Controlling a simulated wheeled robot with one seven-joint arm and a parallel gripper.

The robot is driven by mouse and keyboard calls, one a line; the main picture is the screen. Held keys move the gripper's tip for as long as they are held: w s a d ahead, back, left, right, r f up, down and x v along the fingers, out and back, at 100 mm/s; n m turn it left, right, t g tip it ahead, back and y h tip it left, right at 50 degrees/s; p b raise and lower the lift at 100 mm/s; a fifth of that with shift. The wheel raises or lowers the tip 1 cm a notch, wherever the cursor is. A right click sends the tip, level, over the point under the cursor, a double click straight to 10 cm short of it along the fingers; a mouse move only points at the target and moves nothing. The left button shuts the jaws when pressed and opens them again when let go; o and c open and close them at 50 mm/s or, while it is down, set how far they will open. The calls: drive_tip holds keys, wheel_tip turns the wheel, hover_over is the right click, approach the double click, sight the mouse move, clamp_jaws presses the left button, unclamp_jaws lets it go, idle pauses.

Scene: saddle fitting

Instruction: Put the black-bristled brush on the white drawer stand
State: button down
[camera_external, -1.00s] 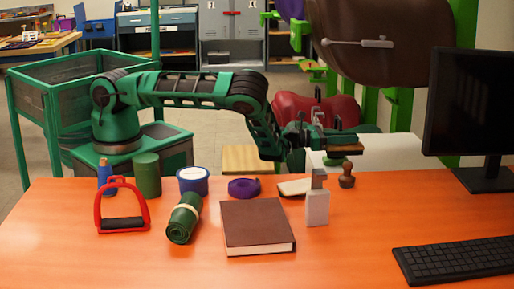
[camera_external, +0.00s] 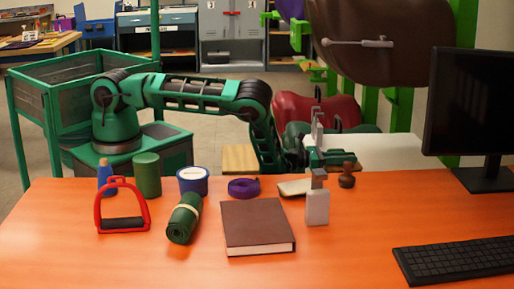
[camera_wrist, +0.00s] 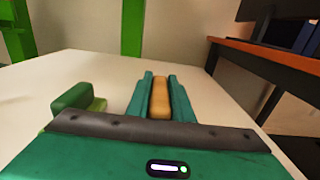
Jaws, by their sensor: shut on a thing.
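My gripper (camera_wrist: 159,84) is shut on the brush, whose tan wooden back (camera_wrist: 160,99) shows between the two green fingers in the wrist view. Its black bristles are hidden. The white drawer stand (camera_external: 390,149) is behind the orange table, and its pale top (camera_wrist: 75,78) fills much of the wrist view. My gripper (camera_external: 330,158) is over the near left part of that top in the external view. I cannot tell whether the brush touches the top.
A brown book (camera_external: 256,226) lies nearby. A monitor (camera_external: 475,105) is at the right.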

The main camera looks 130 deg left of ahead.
drive_tip(key=shift+f, duration=0.55)
idle(0.5)
drive_tip(key=c, duration=1.5)
unclamp_jaws()
drive_tip(key=shift+f, duration=0.1)
